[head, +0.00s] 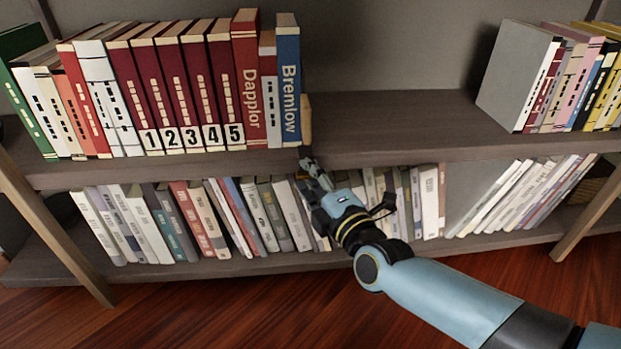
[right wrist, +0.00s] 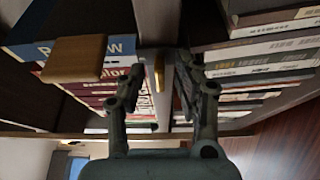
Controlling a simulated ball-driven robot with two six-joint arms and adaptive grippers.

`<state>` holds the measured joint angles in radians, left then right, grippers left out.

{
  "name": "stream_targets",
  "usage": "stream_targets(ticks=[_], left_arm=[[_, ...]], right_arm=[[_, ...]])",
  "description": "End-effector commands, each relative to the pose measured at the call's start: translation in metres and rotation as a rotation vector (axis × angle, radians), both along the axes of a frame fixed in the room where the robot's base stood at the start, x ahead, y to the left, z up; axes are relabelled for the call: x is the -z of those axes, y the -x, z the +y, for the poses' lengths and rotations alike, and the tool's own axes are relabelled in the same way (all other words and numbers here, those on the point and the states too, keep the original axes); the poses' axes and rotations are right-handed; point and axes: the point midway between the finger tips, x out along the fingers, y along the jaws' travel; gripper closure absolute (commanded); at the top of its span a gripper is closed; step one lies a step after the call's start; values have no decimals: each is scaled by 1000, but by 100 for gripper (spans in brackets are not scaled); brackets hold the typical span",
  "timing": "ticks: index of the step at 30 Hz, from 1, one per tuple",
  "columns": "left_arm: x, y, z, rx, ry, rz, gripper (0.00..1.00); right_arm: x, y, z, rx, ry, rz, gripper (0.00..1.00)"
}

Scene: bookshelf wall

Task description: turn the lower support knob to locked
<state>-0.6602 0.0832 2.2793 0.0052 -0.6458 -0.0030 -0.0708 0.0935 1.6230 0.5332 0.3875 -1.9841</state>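A small brass-coloured knob (right wrist: 159,73) shows on the front edge of the upper shelf board in the right wrist view. My right gripper (right wrist: 160,80) is open, with one finger on each side of the knob; I cannot tell whether either finger touches it. In the head view my right gripper (head: 309,164) is at the board's front edge, below the blue Bremlow book (head: 288,85), and the knob cannot be made out there. A wooden support block (head: 305,120) stands beside that book and also shows in the right wrist view (right wrist: 75,58). My left gripper is not in view.
Upright books, including red numbered volumes (head: 180,90), fill the upper shelf's left part. The upper shelf board (head: 400,125) is bare right of the block, up to a grey book (head: 515,75). Lower-shelf books (head: 270,215) stand close behind and below my right gripper.

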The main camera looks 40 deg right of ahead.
Motion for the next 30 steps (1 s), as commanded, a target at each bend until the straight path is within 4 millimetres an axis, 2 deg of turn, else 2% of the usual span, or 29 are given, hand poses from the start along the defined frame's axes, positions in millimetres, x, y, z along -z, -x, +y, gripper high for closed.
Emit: stream_targets(ticks=[1,8,20,30], left_arm=[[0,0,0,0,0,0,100],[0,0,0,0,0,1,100],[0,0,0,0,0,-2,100],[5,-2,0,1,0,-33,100]], right_arm=[[0,0,0,0,0,0,70],[0,0,0,0,0,0,100],[1,1,0,0,-19,-9,100],[3,1,1,0,-178,-105,100]])
